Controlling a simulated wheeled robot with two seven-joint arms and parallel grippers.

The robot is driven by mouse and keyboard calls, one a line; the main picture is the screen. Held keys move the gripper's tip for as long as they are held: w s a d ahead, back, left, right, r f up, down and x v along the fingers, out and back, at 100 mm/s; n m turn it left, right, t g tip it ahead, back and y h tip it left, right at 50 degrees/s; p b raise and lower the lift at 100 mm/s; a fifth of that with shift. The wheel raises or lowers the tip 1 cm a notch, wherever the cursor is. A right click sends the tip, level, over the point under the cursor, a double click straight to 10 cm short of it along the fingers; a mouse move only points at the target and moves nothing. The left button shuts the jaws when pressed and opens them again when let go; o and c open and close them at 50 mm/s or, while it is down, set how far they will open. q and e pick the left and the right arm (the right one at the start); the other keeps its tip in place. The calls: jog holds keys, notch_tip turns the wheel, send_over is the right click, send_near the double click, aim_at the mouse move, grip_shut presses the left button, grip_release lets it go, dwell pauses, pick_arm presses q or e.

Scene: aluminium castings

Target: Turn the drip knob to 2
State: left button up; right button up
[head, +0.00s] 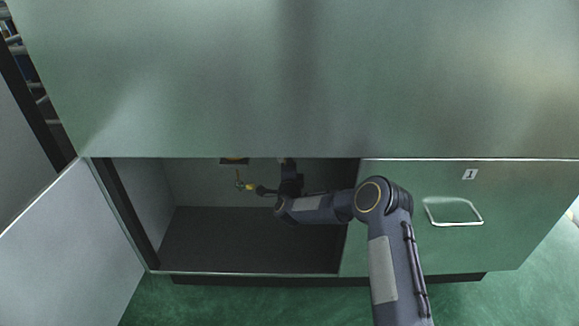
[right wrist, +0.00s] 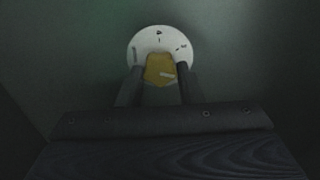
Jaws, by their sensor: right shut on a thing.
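The yellow drip knob (right wrist: 157,66) sits on a round white dial (right wrist: 160,36) in the right wrist view. Several dark marks ring the dial, too small to read surely. A short pale mark on the knob lies toward its lower right. My right gripper (right wrist: 159,78) is shut on the knob, one dark finger at each side. In the head view my right arm reaches into the open cabinet, where the yellow knob (head: 250,187) shows small at the gripper's left. My left gripper is out of view.
The cabinet's open compartment (head: 250,240) has a dark, bare floor. Its door (head: 65,250) stands open at the left. A large panel (head: 300,80) overhangs the opening. A closed front with a handle (head: 453,223) is to the right.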

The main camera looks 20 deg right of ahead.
jog(key=shift+f+m, duration=0.15)
jog(key=shift+m, duration=0.95)
jog(key=o, duration=1)
jog(key=p+v, duration=0.3)
jog(key=v, duration=0.5)
